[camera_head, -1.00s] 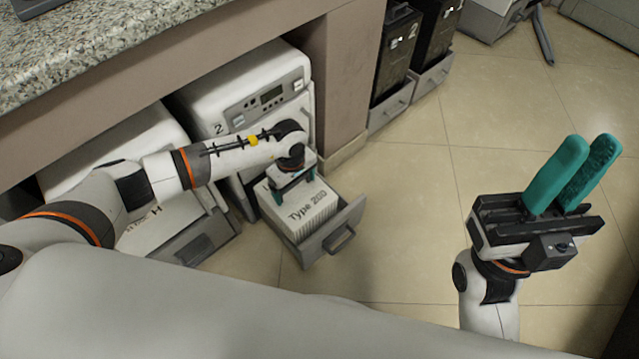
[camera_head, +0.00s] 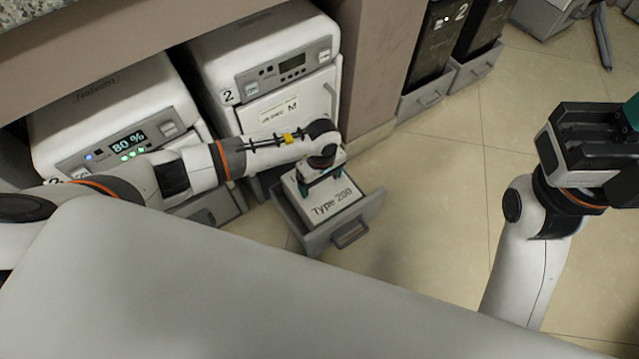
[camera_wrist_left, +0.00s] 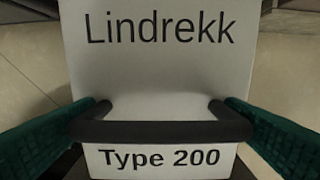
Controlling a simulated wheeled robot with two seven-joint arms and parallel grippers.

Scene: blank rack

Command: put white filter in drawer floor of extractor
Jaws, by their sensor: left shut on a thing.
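The white filter (camera_head: 342,199), marked "Type 200", is inside the open grey drawer (camera_head: 348,238) of the right white extractor (camera_head: 262,48). In the left wrist view the filter (camera_wrist_left: 160,75) reads "Lindrekk" and has a black handle bar (camera_wrist_left: 160,131). My left gripper (camera_head: 322,183) reaches down over the filter. Its teal fingers are shut on the handle from both sides. The filter's underside and the drawer floor are hidden. My right gripper (camera_head: 600,140) is at the right edge, away from the drawer, with its fingers mostly cut off.
A second white machine (camera_head: 110,110) with a display reading "80 %" stands to the left. Dark units with drawers (camera_head: 440,85) stand at the back right beyond a brown panel (camera_head: 375,70). Tiled floor (camera_head: 440,190) is clear right of the drawer.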

